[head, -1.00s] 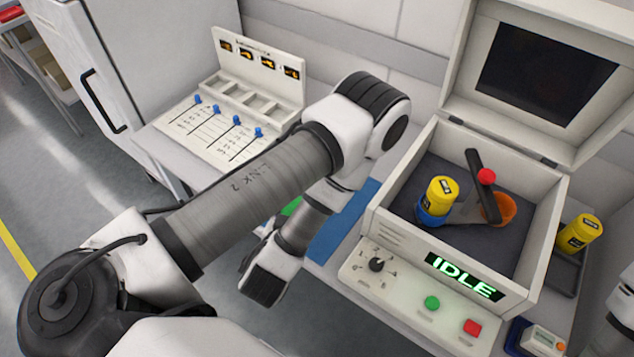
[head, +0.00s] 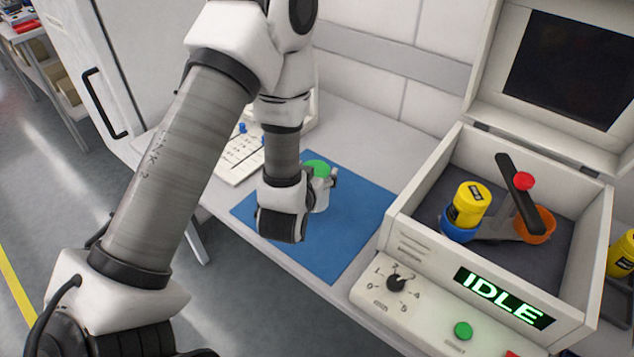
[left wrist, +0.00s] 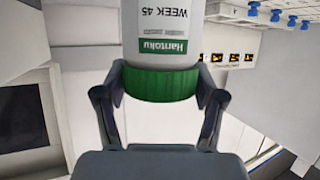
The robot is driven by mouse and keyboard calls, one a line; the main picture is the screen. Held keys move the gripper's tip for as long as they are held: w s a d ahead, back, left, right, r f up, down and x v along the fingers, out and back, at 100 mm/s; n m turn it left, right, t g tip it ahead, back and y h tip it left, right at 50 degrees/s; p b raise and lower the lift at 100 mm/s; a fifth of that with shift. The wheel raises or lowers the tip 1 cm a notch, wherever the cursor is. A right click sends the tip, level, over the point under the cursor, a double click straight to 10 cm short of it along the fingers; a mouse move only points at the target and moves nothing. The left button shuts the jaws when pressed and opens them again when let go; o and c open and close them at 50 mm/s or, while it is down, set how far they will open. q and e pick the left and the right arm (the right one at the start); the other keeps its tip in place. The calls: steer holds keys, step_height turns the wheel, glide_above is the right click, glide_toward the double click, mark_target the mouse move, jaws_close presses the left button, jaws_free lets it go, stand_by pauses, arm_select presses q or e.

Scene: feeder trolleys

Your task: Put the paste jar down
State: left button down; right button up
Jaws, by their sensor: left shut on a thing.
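The paste jar (head: 321,196) is white with a green lid (head: 317,167). In the head view it stands upright over the blue mat (head: 345,235); I cannot tell whether its base touches the mat. My left gripper (head: 331,178) is partly hidden behind my wrist and the jar. In the left wrist view the jar (left wrist: 168,25) shows its printed label, and the left gripper's fingers (left wrist: 160,88) are shut on it at the green band, one on each side. My right gripper is not in view.
A white panel with blue sliders (head: 238,158) lies behind my left arm. The mat's front and right parts are clear.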

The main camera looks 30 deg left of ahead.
arm_select(q)
steer(key=shift+w+a+p, duration=0.2)
steer(key=shift+w+a, duration=0.1)
steer(key=shift+w, duration=0.25)
steer(key=shift+w+a+p, duration=0.2)
steer(key=shift+w+a, duration=0.05)
steer(key=shift+w, duration=0.3)
steer(key=shift+w+f, duration=0.15)
steer(key=shift+f, duration=0.8)
steer(key=shift+w+f, duration=0.1)
steer(key=shift+f, duration=0.85)
steer(key=shift+s, duration=0.1)
steer(key=shift+c, duration=0.6)
jaws_free()
steer(key=shift+f, duration=0.1)
